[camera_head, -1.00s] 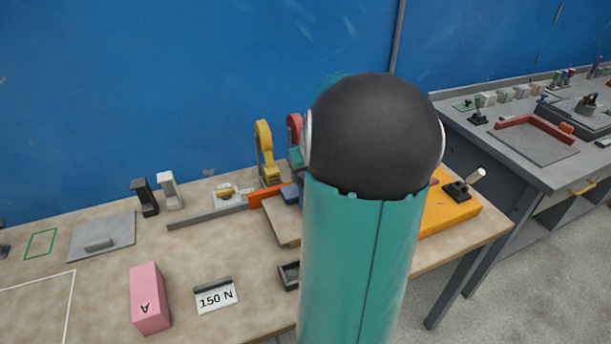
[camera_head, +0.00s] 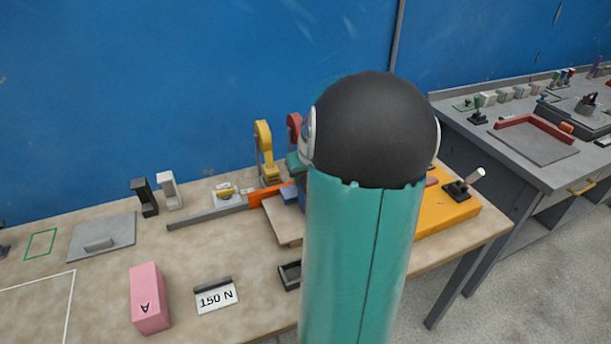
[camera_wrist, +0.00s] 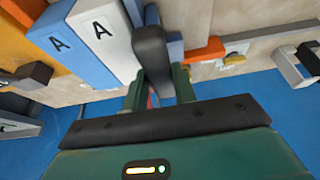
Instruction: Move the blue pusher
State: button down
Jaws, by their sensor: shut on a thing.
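The blue pusher (camera_head: 289,194) shows in part in the head view, beside an orange piece and left of my arm, which hides the rest. In the wrist view blue parts (camera_wrist: 176,46) show beside a dark grey upright handle (camera_wrist: 151,52), which seems to belong to the pusher. My gripper (camera_wrist: 160,92) has its green fingers on either side of this handle and is shut on it. The contact itself is partly hidden. In the head view my arm covers the gripper's working area.
White and blue blocks marked A (camera_wrist: 103,32) stand close beside the handle. A yellow clamp (camera_head: 264,150) and a grey rail with an orange end (camera_head: 205,216) are near. A pink block (camera_head: 149,298) and a 150 N card (camera_head: 216,297) lie in front.

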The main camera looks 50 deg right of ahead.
jog(key=w+a, duration=0.6)
jog(key=a, duration=0.5)
jog(key=w+a, duration=0.6)
jog(key=a, duration=0.4)
jog(key=shift+w+a, duration=0.5)
jog(key=shift+a, duration=0.05)
jog(key=c, duration=1.1)
grip_release()
jog(key=v, duration=1.3)
jog(key=shift+r, duration=0.4)
jog(key=s+a+n, duration=0.2)
jog(key=s+a, duration=0.3)
jog(key=s+a+n+t+y, duration=0.1)
jog(key=s+a+n, duration=0.1)
jog(key=s+a, duration=0.4)
jog(key=s+a+n+y, duration=0.1)
jog(key=s+a+n, duration=0.1)
jog(key=s+a, duration=0.3)
jog(key=shift+s+a+f+t, duration=0.2)
jog(key=shift+s+a+t, duration=0.1)
